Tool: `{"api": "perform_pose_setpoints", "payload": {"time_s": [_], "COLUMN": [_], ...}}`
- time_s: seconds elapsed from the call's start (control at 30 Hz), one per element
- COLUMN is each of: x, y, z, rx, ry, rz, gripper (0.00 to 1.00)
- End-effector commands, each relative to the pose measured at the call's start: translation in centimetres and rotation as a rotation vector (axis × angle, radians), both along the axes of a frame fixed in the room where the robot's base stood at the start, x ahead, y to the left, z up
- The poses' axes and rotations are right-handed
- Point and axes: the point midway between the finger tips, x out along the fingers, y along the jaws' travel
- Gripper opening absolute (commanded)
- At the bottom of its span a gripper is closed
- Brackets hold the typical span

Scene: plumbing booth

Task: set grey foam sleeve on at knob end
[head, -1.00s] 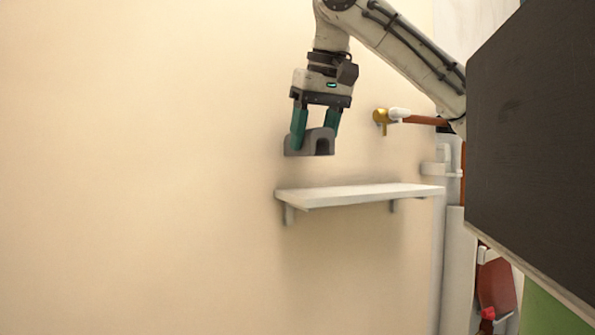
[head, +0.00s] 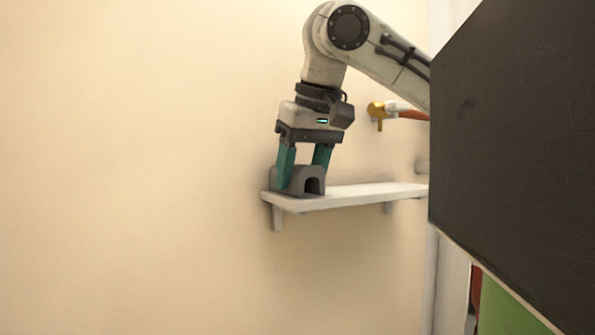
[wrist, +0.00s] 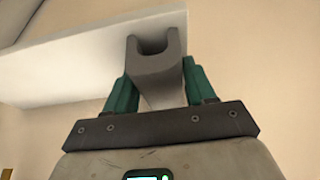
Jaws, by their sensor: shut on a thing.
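The grey foam sleeve (head: 309,172) is arch-shaped, with its open slot facing down. My gripper (head: 299,168), with green fingers, is shut on it from above, one finger on each side. The sleeve is at the left end of the white shelf; I cannot tell whether it touches the top. In the wrist view the sleeve (wrist: 153,67) sits between the fingers of my gripper (wrist: 157,74), its U-shaped end showing. The brass knob (head: 376,109) is at the left end of a pipe (head: 410,115), white then copper, right of my gripper and higher.
The white shelf (head: 365,191) is fixed to the cream wall by brackets, and its top right of the sleeve is clear. It also shows in the wrist view (wrist: 75,62). A large dark panel (head: 515,145) fills the right side and hides part of the pipework.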

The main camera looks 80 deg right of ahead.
Motion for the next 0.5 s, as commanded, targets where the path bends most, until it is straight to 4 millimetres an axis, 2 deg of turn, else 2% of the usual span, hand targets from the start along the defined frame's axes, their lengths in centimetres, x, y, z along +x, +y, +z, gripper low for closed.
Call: {"api": "perform_pose_setpoints", "payload": {"time_s": [0.27,0.3,0.5], "x": [0.02,0.01,0.02], "y": [-0.01,-0.01,-0.02], "z": [-0.32,-0.20,-0.17], "rx": [0.000,-0.001,-0.001], "ry": [0.000,0.001,0.001], "rz": [0.000,0.000,0.000], "gripper": [0.25,0.57,0.76]}}
